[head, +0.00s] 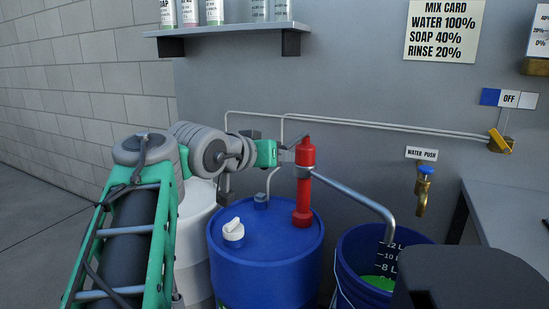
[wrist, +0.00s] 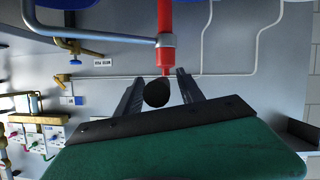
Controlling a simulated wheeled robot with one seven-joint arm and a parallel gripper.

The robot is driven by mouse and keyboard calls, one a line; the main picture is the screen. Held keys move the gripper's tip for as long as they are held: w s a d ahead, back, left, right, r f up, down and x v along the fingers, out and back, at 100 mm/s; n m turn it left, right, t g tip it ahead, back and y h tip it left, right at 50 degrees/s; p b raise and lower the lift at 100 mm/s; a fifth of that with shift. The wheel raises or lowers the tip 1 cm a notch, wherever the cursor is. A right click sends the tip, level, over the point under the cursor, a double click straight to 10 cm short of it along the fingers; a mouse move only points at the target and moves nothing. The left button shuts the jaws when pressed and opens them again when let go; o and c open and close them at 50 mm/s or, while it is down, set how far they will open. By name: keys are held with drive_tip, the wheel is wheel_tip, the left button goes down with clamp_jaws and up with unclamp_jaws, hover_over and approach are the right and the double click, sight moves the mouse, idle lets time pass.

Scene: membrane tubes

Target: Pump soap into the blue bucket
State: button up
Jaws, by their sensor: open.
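The red pump (head: 304,185) stands upright on the blue drum (head: 265,270). Its grey spout pipe (head: 355,195) slopes down to the right, over the blue bucket (head: 345,270). The bucket holds green liquid (head: 378,282) near its lower marks. My gripper (head: 290,156) is beside the left of the pump's top and open. In the wrist view, which is upside down, the red pump (wrist: 165,40) points down towards my gripper (wrist: 158,85). A dark round knob (wrist: 157,94) shows between the spread fingers; whether they touch it I cannot tell.
A white cap (head: 233,232) sits on the drum top. A white barrel (head: 195,235) stands behind my arm. A brass tap (head: 423,190) is on the wall right of the bucket. A grey counter (head: 510,215) is at the right. A bottle shelf (head: 225,30) hangs above.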

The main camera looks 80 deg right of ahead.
drive_tip(key=shift+w+a+r, duration=0.2)
drive_tip(key=shift+a, duration=0.1)
drive_tip(key=p+v, duration=0.2)
drive_tip(key=v, duration=0.5)
